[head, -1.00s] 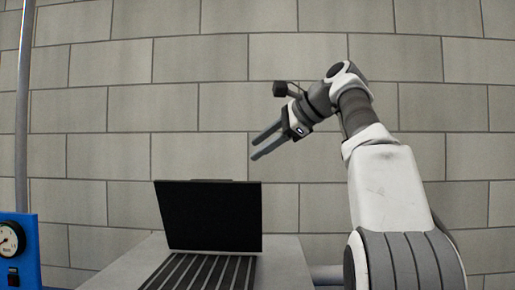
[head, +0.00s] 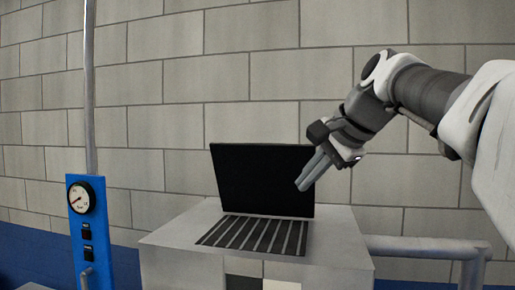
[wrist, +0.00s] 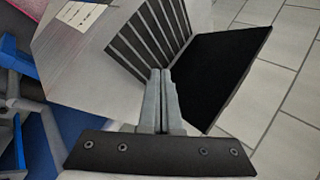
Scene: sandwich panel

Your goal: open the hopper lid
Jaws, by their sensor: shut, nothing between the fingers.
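The hopper lid (head: 258,180) is a flat black panel. It stands up, leaning back a little, at the far edge of a slatted grate (head: 252,235) on top of a pale grey hopper box (head: 330,240). The lid also shows in the wrist view (wrist: 225,72), beside the grate (wrist: 160,38). My gripper (head: 303,186) is shut and empty. In the head view its fingertips overlap the lid's right side. In the wrist view the fingers (wrist: 162,72) point at the place where lid and grate meet. I cannot tell whether they touch the lid.
A blue panel (head: 88,235) with a gauge (head: 82,197) and switches stands to the left on a metal pole (head: 89,90). A grey rail (head: 430,246) runs to the right of the box. A block wall (head: 250,75) is behind.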

